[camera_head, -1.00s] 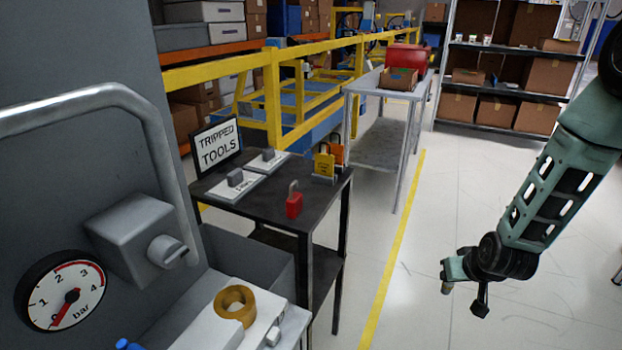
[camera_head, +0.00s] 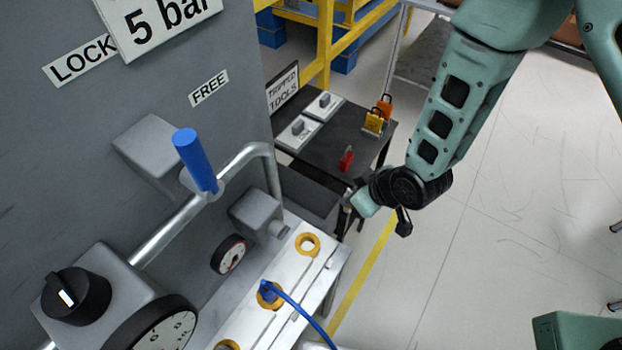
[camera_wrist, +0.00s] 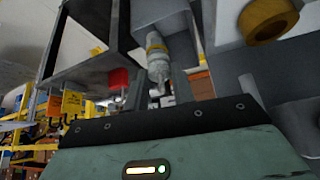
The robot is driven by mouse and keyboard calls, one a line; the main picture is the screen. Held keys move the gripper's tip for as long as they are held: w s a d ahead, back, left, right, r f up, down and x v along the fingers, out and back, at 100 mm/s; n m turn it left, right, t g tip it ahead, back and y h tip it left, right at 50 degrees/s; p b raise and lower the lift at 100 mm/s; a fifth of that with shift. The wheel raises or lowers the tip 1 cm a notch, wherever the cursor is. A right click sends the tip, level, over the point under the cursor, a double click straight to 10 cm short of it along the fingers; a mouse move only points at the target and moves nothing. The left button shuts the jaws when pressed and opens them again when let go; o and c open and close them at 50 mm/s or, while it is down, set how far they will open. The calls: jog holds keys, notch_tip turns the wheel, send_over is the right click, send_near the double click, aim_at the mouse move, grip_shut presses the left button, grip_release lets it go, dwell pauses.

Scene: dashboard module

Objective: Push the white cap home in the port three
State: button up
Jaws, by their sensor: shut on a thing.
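My gripper (camera_head: 347,203) hangs right of the white port block, near the black table, and is shut. In the wrist view its fingers (camera_wrist: 158,88) are closed on a pale, whitish cap-like piece (camera_wrist: 158,62) with a yellow band. In the head view that piece is too small to make out. The middle port (camera_head: 269,296) holds a blue plug. A nearer ring (camera_head: 227,346) is cut off. I see no port numbers.
A blue hose (camera_head: 305,315) arcs over the block's front. A grey panel with a bent rail (camera_head: 165,235), blue handle (camera_head: 195,160) and gauge (camera_head: 228,255) stands left. A black table (camera_head: 345,125) with a red padlock (camera_head: 346,158) stands behind.

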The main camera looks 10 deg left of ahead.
jog(key=s+a+r+n+g+y+p, duration=0.1)
jog(key=s+a+r+n+g+p, duration=0.1)
jog(key=s+a+r+n+p, duration=0.2)
jog(key=s+a+r+p, duration=0.3)
jog(key=s+r+p, duration=0.2)
jog(key=s, duration=0.2)
jog(key=shift+a+r, duration=0.25)
jog(key=shift+s+f, duration=0.1)
jog(key=shift+f, duration=0.05)
jog(key=shift+f+b, duration=2.75)
jog(key=shift+f, duration=1.2)
jog(key=shift+f+b, duration=0.6)
jog(key=shift+f, duration=0.1)
jog(key=o, duration=1.1)
